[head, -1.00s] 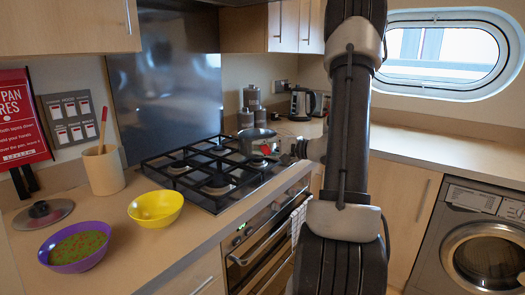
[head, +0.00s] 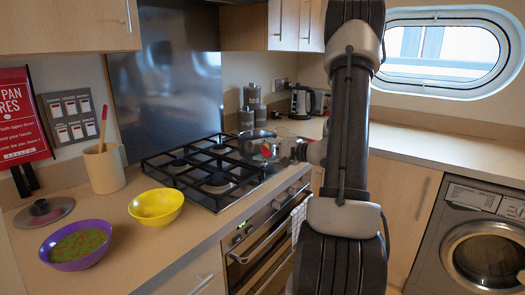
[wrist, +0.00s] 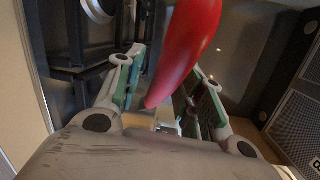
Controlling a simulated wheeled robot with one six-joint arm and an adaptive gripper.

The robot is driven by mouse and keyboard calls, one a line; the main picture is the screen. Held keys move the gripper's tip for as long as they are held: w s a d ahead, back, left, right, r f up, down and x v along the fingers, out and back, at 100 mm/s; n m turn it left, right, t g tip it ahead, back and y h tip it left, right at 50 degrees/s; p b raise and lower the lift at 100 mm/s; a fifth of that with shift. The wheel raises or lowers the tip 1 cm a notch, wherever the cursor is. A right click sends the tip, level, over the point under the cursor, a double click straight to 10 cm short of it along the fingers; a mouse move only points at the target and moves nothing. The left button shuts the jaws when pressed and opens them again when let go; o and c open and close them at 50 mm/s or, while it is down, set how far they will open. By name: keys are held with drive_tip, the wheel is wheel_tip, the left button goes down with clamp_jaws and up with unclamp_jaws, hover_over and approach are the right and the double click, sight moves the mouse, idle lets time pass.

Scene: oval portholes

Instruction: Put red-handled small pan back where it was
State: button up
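The small pan (head: 258,137) is silver with a red handle (head: 268,150). In the head view it is at the right side of the black hob grate (head: 185,160), its handle towards my gripper. I cannot tell whether its base touches the grate. My gripper (head: 284,152) is at the handle end, partly hidden by the arm. In the wrist view the handle (wrist: 187,45) reaches between the two fingers of my gripper (wrist: 163,72). The fingers are spread, with a gap showing between the left finger and the handle. The pan body is mostly out of the wrist view.
A yellow bowl (head: 156,206), a purple bowl (head: 76,246) and a dark lid (head: 44,212) sit on the left counter beside a utensil pot (head: 104,168). The right counter (head: 430,150) is clear.

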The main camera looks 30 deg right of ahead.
drive_tip(key=shift+r, duration=0.35)
drive_tip(key=v, duration=1.1)
drive_tip(key=s+a+r+n+g, duration=0.1)
drive_tip(key=s+a+n+g, duration=0.35)
drive_tip(key=a, duration=0.55)
drive_tip(key=s+a+r+n+g, duration=0.1)
drive_tip(key=s+a+n+g, duration=0.2)
drive_tip(key=s+a+g, duration=0.45)
drive_tip(key=s+r+n+t+h, duration=0.1)
drive_tip(key=s+r+n+h, duration=0.3)
drive_tip(key=s+n+h, duration=0.2)
drive_tip(key=shift+s+d+r+n+t+h, duration=0.15)
drive_tip(key=shift+s+d+n+t+h, duration=0.3)
drive_tip(key=shift+h, duration=0.55)
drive_tip(key=shift+s, duration=0.1)
